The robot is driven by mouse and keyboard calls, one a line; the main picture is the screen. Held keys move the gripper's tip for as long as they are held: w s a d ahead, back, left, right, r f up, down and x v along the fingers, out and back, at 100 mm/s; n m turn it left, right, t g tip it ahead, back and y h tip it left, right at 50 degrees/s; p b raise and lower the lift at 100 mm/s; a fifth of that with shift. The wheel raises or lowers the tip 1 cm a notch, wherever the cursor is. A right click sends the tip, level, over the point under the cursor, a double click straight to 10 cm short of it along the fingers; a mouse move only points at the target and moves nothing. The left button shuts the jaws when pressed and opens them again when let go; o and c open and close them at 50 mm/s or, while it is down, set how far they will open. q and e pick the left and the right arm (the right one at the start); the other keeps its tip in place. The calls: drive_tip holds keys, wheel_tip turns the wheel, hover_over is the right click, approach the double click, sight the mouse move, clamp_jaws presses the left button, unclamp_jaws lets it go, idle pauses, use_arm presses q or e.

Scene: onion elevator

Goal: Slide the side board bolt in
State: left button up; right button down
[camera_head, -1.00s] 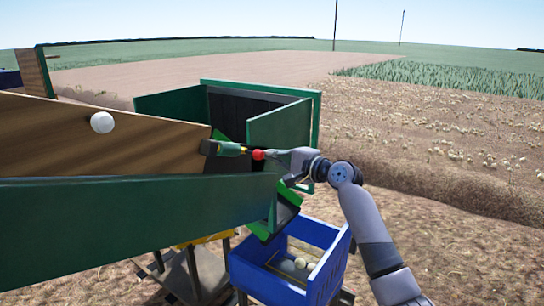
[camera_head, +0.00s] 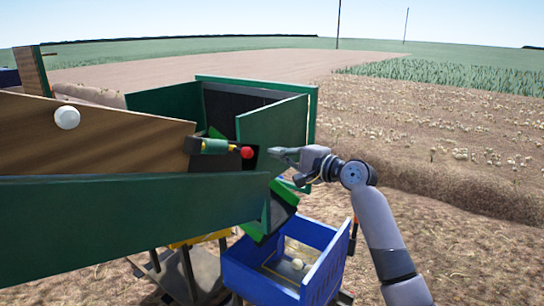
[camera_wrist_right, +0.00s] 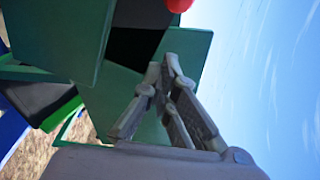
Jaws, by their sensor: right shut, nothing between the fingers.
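The side board bolt (camera_head: 214,147) has a green and yellow body in a dark bracket at the right end of the brown wooden board (camera_head: 110,142). Its red knob (camera_head: 247,152) points right and also shows at the top edge of the right wrist view (camera_wrist_right: 179,4). My right gripper (camera_head: 273,153) is just right of the knob, with a small gap between them. In the right wrist view its fingers (camera_wrist_right: 166,68) meet at the tips and hold nothing. My left gripper is in neither view.
A long green board (camera_head: 120,225) crosses the front left. Green panels (camera_head: 272,128) stand behind the bolt and gripper. A white ball (camera_head: 67,117) is at the brown board. The field at right is open.

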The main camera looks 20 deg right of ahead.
use_arm(q)
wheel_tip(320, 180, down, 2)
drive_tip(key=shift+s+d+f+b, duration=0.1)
drive_tip(key=shift+b, duration=0.75)
use_arm(e)
drive_tip(key=v, duration=0.5)
drive_tip(key=shift+s+d+f, duration=0.1)
drive_tip(key=shift+d, duration=0.15)
drive_tip(key=shift+d+f, duration=0.1)
